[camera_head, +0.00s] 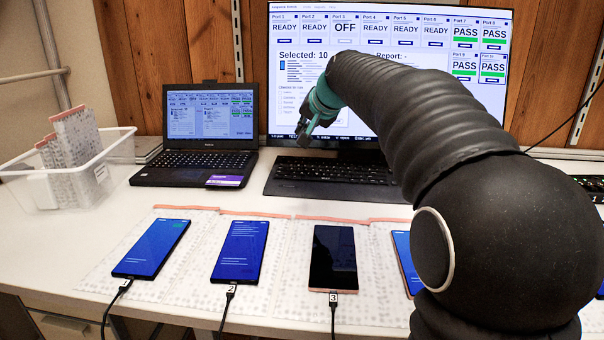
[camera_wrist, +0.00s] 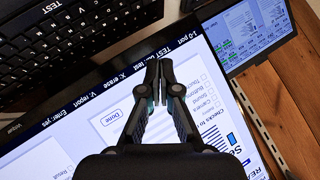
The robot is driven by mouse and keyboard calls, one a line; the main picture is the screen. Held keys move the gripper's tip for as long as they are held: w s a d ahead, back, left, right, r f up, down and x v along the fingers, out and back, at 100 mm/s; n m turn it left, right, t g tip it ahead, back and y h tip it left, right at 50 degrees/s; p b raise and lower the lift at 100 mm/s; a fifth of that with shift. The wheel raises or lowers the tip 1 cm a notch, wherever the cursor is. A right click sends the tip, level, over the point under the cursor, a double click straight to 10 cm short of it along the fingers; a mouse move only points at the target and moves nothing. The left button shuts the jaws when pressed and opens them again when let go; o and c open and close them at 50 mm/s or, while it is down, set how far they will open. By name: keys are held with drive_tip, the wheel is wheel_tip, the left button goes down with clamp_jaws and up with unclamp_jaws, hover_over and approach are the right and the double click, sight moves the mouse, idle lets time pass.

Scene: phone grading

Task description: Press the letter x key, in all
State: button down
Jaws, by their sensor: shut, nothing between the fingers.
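A black keyboard (camera_head: 330,178) lies on the white table in front of the large monitor. It also shows at the upper left of the wrist view (camera_wrist: 60,45), where a key area marked TEST is visible. The x key's letter is too small to make out. My gripper (camera_head: 304,138) is shut and empty, pointing down above the keyboard's far side, before the monitor screen. In the wrist view the closed fingertips (camera_wrist: 158,68) lie over the screen, apart from the keys. The monitor (camera_head: 300,75) reads "Selected: 10"; its bottom bar, in the wrist view, includes "X: erase".
A laptop (camera_head: 208,130) stands left of the keyboard. Several phones, such as a dark one (camera_head: 334,258), lie cabled on pads along the front. A clear bin (camera_head: 70,180) stands at far left. My arm hides the keyboard's right side and part of the monitor.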

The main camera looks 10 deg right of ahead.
drive_tip(key=shift+f, duration=0.1)
drive_tip(key=b, duration=0.7)
approach(299, 170)
drive_tip(key=x, duration=0.5)
drive_tip(key=shift+w+a+r, duration=0.1)
drive_tip(key=shift+w+r, duration=0.15)
drive_tip(key=shift+w, duration=0.2)
drive_tip(key=shift+f, duration=0.1)
idle(0.3)
drive_tip(key=shift+f, duration=0.3)
drive_tip(key=shift+f+b, duration=0.4)
drive_tip(key=shift+b, duration=0.1)
idle(0.5)
drive_tip(key=shift+r, duration=0.1)
drive_tip(key=shift+r+p, duration=0.7)
drive_tip(key=shift+r, duration=0.05)
drive_tip(key=shift+r, duration=0.1)
drive_tip(key=shift+s+a+r+p, duration=0.1)
drive_tip(key=shift+s+r+p, duration=0.05)
drive_tip(key=shift+r+p, duration=0.95)
drive_tip(key=shift+s+r+p, duration=0.15)
drive_tip(key=shift+r+p, duration=0.7)
drive_tip(key=shift+r, duration=0.45)
